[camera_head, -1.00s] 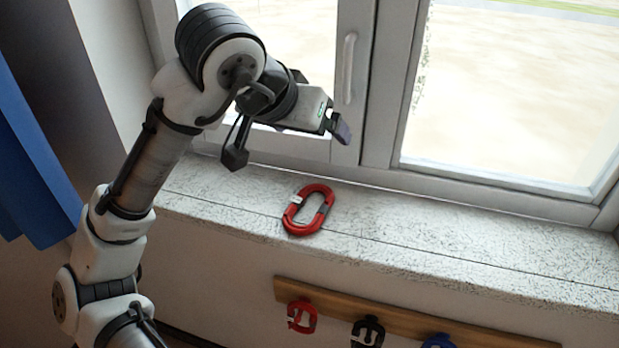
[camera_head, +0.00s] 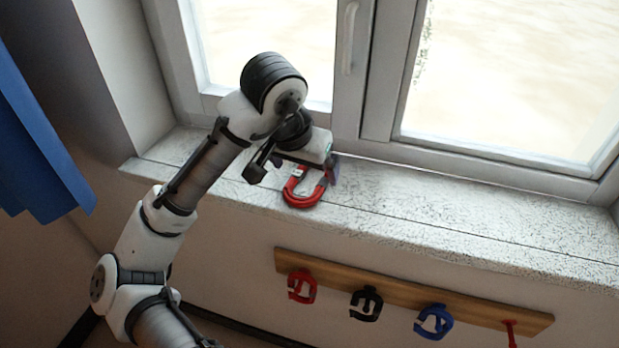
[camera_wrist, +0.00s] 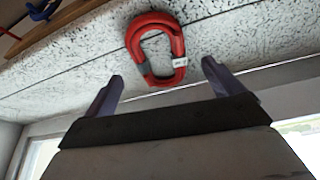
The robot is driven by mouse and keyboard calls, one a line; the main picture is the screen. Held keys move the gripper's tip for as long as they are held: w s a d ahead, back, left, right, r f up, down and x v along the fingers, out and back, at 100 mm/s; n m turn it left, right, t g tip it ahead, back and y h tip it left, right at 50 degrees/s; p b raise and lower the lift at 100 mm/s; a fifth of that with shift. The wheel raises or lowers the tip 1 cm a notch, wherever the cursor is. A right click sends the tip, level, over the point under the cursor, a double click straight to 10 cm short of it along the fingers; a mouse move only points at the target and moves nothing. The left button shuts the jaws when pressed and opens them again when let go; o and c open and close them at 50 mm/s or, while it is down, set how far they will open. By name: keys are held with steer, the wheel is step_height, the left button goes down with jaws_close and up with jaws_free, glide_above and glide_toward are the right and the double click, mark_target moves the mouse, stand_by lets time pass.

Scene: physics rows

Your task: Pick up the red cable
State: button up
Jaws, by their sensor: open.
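The red cable (camera_head: 301,202) is a coiled oval loop lying on the speckled window sill, partly hidden by my gripper in the head view. In the wrist view the red cable (camera_wrist: 135,38) shows whole, with a white tag and a dark band on its near part. My gripper (camera_head: 300,172) is above the far side of the loop. In the wrist view my gripper (camera_wrist: 160,80) is open, one finger to each side of the loop's near end. I see nothing between the fingers that they touch.
The speckled sill (camera_head: 430,215) is clear to the right of the cable. The window frame (camera_head: 450,170) rises close behind. A blue curtain (camera_head: 35,150) hangs at the left.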

mark_target(310, 182)
steer(key=shift+x, duration=1.85)
steer(key=shift+w, duration=0.1)
steer(key=c, duration=1.1)
steer(key=shift+r, duration=0.2)
